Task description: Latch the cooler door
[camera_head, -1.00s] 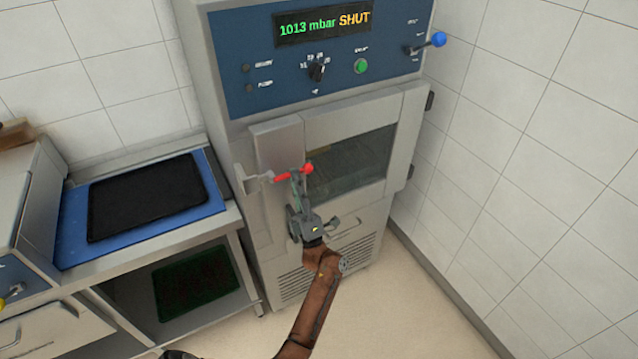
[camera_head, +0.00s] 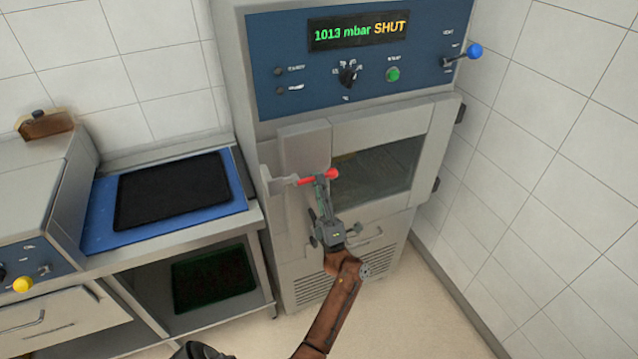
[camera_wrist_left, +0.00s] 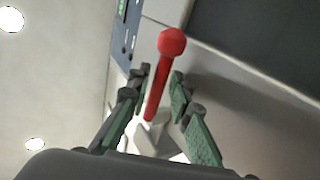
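The cooler door (camera_head: 429,133) is closed on the steel cabinet, and its display (camera_head: 358,31) reads "1013 mbar SHUT". A red latch handle (camera_head: 306,181) with a round knob sticks out sideways at the door's left side, roughly level. My left gripper (camera_head: 320,180) is at this handle, just left of the knob. In the left wrist view the red handle (camera_wrist_left: 157,92) lies between the two fingers of the left gripper (camera_wrist_left: 161,76), with gaps visible on both sides, so the fingers are open around it. My right gripper is not in view.
Left of the cooler is a steel bench with a blue mat (camera_head: 100,221) and a black tray (camera_head: 172,191). A blue-knobbed lever (camera_head: 474,50) sits on the panel above the door. A tiled wall (camera_head: 560,150) stands close on the right.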

